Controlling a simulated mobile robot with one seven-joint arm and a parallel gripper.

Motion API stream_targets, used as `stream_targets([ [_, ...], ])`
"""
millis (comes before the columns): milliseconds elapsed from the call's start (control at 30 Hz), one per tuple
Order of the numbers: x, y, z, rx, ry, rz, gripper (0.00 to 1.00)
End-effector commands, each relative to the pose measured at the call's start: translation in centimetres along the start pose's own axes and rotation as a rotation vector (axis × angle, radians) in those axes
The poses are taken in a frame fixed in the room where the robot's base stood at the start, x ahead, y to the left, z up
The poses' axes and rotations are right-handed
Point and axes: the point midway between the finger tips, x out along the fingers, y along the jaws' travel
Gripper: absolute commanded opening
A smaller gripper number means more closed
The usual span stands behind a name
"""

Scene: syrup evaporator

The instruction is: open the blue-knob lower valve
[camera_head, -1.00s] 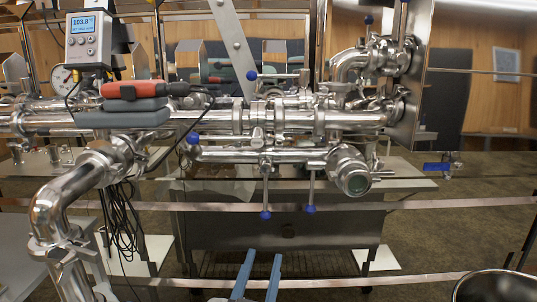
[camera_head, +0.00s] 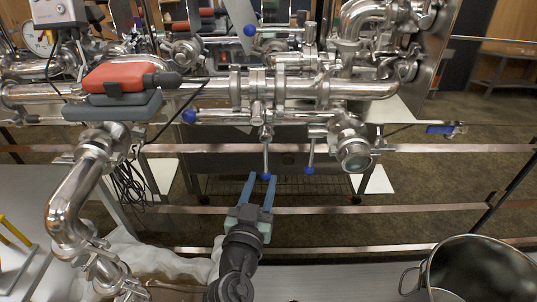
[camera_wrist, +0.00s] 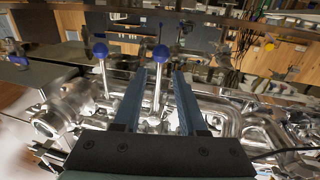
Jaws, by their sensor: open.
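Two thin valve handles hang down under the steel piping in the head view, each with a blue knob at its lower end. The left-hand knob (camera_head: 266,177) is at the tips of my gripper (camera_head: 261,178); the right-hand knob (camera_head: 308,170) is off to the right. I cannot tell which of them is the valve named in the task. My gripper is open, with two blue fingers. In the wrist view, one knob (camera_wrist: 160,53) and its rod line up between the fingers, just beyond the tips. The other knob (camera_wrist: 100,50) is outside them, to the left. Neither is gripped.
Other blue knobs are higher up (camera_head: 249,30) and at the left (camera_head: 189,116). A round sight-glass fitting (camera_head: 354,152) sits right of the handles. A red-and-grey tool (camera_head: 122,85) lies across the pipes. A steel pot (camera_head: 480,270) stands at the lower right.

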Motion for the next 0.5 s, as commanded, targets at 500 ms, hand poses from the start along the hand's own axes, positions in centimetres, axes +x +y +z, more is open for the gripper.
stream_targets([
  [500,7.3,0.1,-0.1,0.000,0.001,0.002,0.41],
])
